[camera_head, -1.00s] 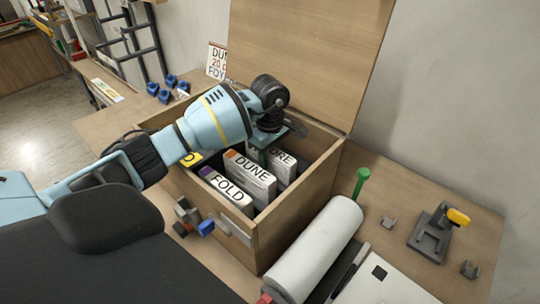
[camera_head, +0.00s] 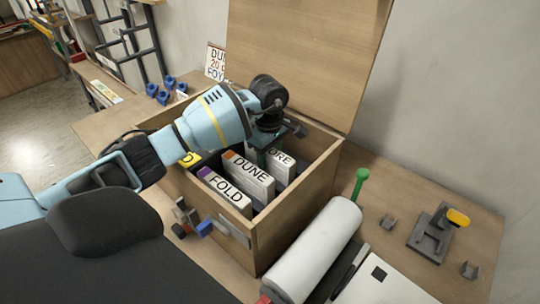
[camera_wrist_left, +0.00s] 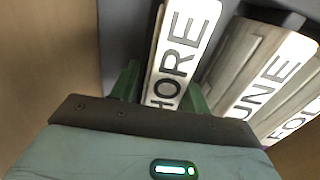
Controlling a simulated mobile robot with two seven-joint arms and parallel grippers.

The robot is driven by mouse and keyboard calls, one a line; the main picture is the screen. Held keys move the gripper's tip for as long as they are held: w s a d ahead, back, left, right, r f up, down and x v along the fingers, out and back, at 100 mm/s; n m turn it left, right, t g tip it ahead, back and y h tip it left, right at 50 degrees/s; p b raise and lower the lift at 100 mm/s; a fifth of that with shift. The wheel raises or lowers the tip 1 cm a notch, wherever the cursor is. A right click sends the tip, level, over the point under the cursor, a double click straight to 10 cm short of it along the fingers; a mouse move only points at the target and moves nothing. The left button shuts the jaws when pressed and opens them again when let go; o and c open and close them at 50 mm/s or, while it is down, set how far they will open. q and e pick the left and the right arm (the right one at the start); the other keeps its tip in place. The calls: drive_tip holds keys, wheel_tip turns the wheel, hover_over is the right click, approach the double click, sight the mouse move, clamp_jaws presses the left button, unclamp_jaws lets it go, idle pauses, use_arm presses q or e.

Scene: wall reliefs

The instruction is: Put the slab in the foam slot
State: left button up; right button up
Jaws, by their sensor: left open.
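Several slabs with white label edges stand in a wooden crate (camera_head: 258,222) with its lid raised. The SHORE slab (camera_head: 281,158) is at the back, its label partly hidden by my left gripper (camera_head: 263,152). In the left wrist view, the open green fingers sit on either side of the SHORE slab (camera_wrist_left: 183,52), and I cannot tell whether they touch it. The DUNE slab (camera_head: 250,172) and the FOLD slab (camera_head: 225,190) stand in front of it. Grey foam (camera_wrist_left: 228,22) shows beside the slabs; an empty slot is hard to make out. My right gripper is out of view.
A white roll (camera_head: 318,250), a green peg (camera_head: 360,182) and a grey stand with a yellow part (camera_head: 432,235) are to the right. A printed card (camera_head: 215,62) stands behind.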

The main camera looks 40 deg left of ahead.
use_arm(q)
drive_tip(key=r, duration=1.2)
drive_tip(key=shift+s+r+p, duration=0.1)
drive_tip(key=shift+s+p, duration=0.15)
drive_tip(key=shift+p, duration=0.1)
